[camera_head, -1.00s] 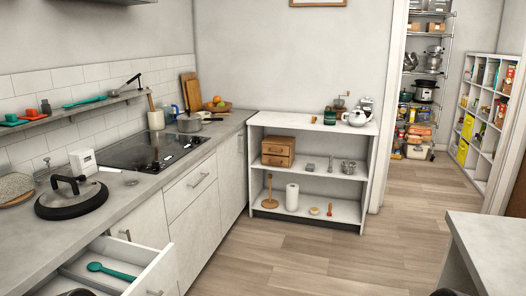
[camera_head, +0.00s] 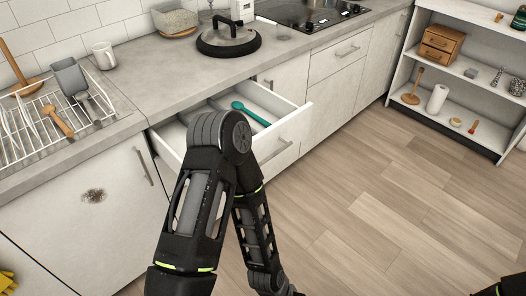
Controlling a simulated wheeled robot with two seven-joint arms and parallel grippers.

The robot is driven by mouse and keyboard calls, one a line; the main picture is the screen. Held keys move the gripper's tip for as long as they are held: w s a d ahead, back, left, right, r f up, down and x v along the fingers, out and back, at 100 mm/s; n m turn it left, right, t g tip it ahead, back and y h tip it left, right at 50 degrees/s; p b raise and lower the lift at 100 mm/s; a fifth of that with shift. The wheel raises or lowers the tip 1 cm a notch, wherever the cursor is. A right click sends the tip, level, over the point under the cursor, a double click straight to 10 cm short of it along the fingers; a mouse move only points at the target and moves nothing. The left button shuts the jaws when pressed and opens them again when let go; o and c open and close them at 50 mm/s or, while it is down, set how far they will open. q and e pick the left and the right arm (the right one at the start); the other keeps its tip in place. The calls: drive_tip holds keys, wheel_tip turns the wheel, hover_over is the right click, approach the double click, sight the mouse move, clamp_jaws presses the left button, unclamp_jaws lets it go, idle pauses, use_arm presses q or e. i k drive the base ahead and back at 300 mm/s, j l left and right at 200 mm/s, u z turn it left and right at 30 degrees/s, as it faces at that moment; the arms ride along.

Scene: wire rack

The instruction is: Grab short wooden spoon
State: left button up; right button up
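A short wooden spoon (camera_head: 58,120) leans in the white wire rack (camera_head: 100,122) at the left of the counter.
An open drawer (camera_head: 290,124) with a teal spoon (camera_head: 250,114) sticks out below the counter. The floor at right is clear.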

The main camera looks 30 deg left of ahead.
sight(48, 110)
drive_tip(key=u, duration=2.4)
drive_tip(key=i+j, duration=0.5)
drive_tip(key=j, duration=0.2)
drive_tip(key=i+j+z, duration=0.15)
drive_tip(key=j, duration=0.3)
drive_tip(key=i+z, duration=0.1)
drive_tip(key=z, duration=1.55)
